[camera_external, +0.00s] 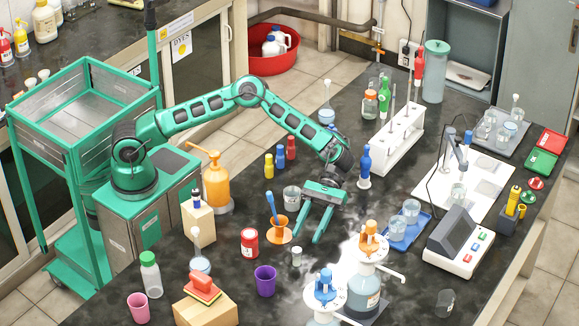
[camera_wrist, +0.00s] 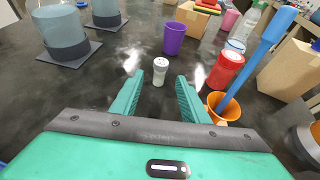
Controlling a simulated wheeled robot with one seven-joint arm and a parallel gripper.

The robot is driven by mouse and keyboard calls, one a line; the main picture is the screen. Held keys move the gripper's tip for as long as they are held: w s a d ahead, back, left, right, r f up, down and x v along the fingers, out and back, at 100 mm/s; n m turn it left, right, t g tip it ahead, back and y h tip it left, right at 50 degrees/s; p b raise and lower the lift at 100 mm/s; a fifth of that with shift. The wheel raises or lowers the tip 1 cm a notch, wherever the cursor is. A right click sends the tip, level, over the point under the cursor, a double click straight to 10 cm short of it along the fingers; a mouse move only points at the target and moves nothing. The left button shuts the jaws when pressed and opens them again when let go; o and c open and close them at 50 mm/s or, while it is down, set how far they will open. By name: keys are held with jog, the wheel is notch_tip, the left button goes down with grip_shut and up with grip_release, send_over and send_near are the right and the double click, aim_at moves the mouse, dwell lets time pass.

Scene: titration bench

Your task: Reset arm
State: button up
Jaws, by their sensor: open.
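My gripper (camera_external: 310,228) is low over the black bench top, with its green fingers spread and nothing between them. In the wrist view, its open fingers (camera_wrist: 159,98) point toward a small white-capped vial (camera_wrist: 160,71), which stands upright just beyond the fingertips. The vial (camera_external: 297,256) also shows in the external view, in front of the fingers. My green arm (camera_external: 250,95) reaches out over the bench from its base at the left.
An orange mortar (camera_external: 279,233) with a blue pestle and a red jar (camera_external: 249,243) stand left of my gripper. A purple cup (camera_external: 265,281) stands in front. Dispenser bottles (camera_external: 368,285) stand at front right. A white tube rack (camera_external: 398,140) stands behind, beside a blue bottle (camera_external: 365,165).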

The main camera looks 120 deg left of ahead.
jog(key=s+d+r+m+g+y, duration=0.1)
jog(key=d+r+m, duration=0.2)
jog(key=d+r, duration=0.5)
jog(key=s+d+r+m+g+y, duration=0.1)
jog(key=d+r+m, duration=0.25)
jog(key=d, duration=0.85)
jog(key=s+d+r+m+y, duration=0.35)
jog(key=s+d+m, duration=0.25)
jog(key=s+d, duration=0.6)
jog(key=s+d+f+m+y, duration=0.1)
jog(key=s+f+m+y, duration=0.15)
jog(key=s, duration=0.45)
jog(key=s+f+m+y, duration=0.1)
jog(key=s+m, duration=0.2)
jog(key=s, duration=0.4)
jog(key=s+a+f+m+y, duration=0.2)
jog(key=s+a+f+m, duration=0.1)
jog(key=s+a, duration=0.6)
jog(key=s+a+f+m+y, duration=0.2)
jog(key=s+a, duration=0.7)
jog(key=s, duration=0.9)
notch_tip(320, 180, down, 2)
jog(key=m, duration=0.3)
jog(key=shift+f+y, duration=0.2)
jog(key=shift+y, duration=0.1)
